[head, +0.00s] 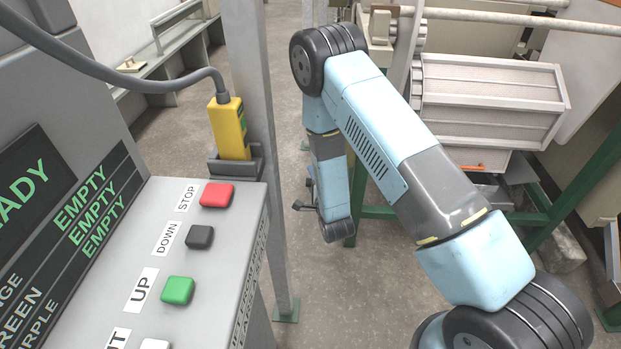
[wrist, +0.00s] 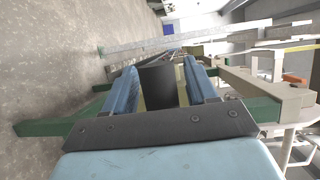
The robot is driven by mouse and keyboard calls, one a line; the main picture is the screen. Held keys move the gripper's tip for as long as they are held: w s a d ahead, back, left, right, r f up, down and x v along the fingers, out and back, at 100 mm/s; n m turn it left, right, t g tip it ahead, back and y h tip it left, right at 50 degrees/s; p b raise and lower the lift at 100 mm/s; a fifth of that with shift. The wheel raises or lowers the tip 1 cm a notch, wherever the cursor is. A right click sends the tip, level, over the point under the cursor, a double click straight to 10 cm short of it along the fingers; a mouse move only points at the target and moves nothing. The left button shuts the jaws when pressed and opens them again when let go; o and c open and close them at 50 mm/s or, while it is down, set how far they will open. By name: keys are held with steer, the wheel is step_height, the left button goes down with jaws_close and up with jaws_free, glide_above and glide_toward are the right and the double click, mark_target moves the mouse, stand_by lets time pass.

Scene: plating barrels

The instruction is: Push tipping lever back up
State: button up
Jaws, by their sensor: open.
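An orange-red handle, which looks like the tipping lever (head: 472,167), sits low under the pale barrel (head: 490,100), right of my arm in the head view. It lies nearly level, and its pivot is hard to make out. A small orange patch at the right edge of the wrist view may be the same lever, but I cannot tell. My gripper (head: 306,207) hangs left of the lever and well apart from it, partly hidden by my wrist. In the wrist view its two blue fingers (wrist: 162,68) are spread, with a dark block showing between them.
A control panel (head: 215,250) with red, black and green buttons stands at the left. A yellow pendant (head: 229,128) sits in a holder on a grey post (head: 255,60). Green frame beams (head: 580,190) stand around the barrel. Bare floor lies between post and frame.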

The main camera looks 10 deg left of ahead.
steer(key=shift+a, duration=0.15)
steer(key=shift+s+a, duration=0.1)
steer(key=c, duration=0.3)
jaws_close()
